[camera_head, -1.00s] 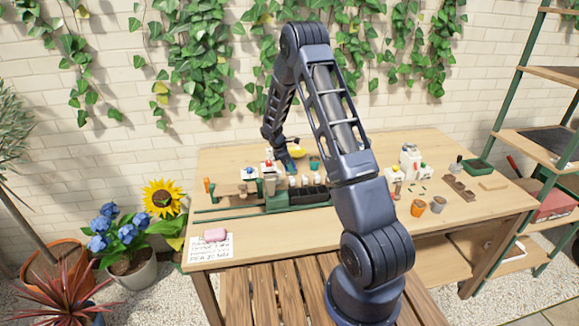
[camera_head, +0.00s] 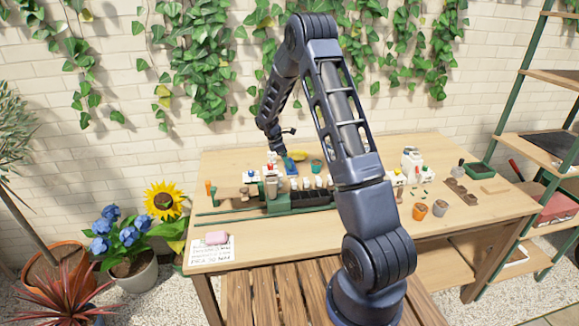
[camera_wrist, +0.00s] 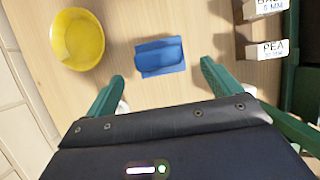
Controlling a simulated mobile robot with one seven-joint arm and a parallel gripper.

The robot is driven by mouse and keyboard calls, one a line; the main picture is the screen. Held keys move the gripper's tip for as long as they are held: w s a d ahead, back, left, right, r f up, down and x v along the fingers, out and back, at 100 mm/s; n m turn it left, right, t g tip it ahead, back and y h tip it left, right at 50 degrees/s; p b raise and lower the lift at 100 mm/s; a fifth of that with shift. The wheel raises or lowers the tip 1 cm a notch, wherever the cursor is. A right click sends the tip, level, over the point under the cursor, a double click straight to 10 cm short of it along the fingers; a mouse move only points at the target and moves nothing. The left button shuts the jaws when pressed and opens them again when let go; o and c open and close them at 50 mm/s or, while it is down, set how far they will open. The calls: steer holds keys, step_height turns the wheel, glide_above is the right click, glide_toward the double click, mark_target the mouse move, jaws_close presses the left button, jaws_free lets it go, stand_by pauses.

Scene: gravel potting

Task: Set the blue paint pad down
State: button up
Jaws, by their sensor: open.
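The blue paint pad (camera_wrist: 160,57) lies on the bare wooden table top in the wrist view, flat on the wood. It shows small in the head view (camera_head: 292,169), near the back of the table. My gripper (camera_wrist: 162,72) is open, with its green fingertips spread wide on either side of the pad's near end and clear of it. In the head view my gripper (camera_head: 283,158) is just above and beside the pad, small and partly unclear.
A yellow bowl (camera_wrist: 77,38) stands left of the pad in the wrist view. White labelled blocks, one marked PEA (camera_wrist: 266,50), stand to the right. In the head view a teal pot (camera_head: 317,166) is right of the pad, and a green rack (camera_head: 285,205) stands in front.

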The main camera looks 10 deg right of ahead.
steer(key=s+d+r+m+y, duration=0.15)
steer(key=s+r, duration=0.25)
steer(key=r, duration=0.5)
steer(key=s+r+m+h, duration=0.1)
steer(key=s+r+m, duration=0.15)
steer(key=r, duration=0.55)
steer(key=s+d+r+m+t+y, duration=0.1)
steer(key=s+d+r+m, duration=0.1)
steer(key=s+r, duration=0.4)
steer(key=s+d+r+m+t+y, duration=0.1)
steer(key=s+d+r+m, duration=0.2)
steer(key=s+r, duration=0.3)
steer(key=s+d+r+m+t+y, duration=0.1)
steer(key=s+m, duration=0.3)
steer(key=s, duration=0.9)
steer(key=s+d+r+m+t+y, duration=0.1)
steer(key=s+m, duration=0.4)
steer(key=s, duration=0.9)
steer(key=shift+d+r+t, duration=0.15)
steer(key=shift+r+t, duration=0.15)
steer(key=shift+r, duration=0.35)
